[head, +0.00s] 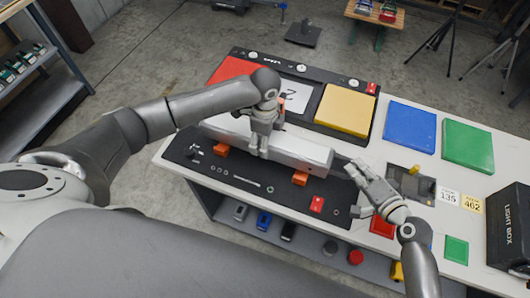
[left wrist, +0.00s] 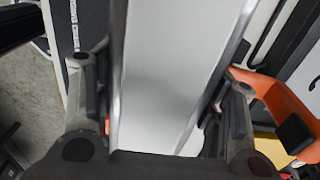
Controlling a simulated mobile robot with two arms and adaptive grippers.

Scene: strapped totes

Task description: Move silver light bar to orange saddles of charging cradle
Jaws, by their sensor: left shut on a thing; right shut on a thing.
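The silver light bar (head: 303,152) lies lengthwise over the black charging cradle (head: 262,188) in the head view. Orange saddles (head: 300,178) (head: 222,150) show under its front edge near both ends; whether it rests in them or hovers just above is unclear. My left gripper (head: 261,148) is shut across the bar's middle. The left wrist view shows the bar (left wrist: 175,70) between its fingers, with an orange hooked part (left wrist: 280,105) beside it. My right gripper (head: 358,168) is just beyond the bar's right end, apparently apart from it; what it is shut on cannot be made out.
Behind the bar stands a black panel with a yellow pad (head: 345,110) and a white card (head: 294,96). Blue (head: 410,127) and green (head: 467,146) pads lie to the right. A black light box (head: 508,228) stands at the right end. A lower shelf holds several small items.

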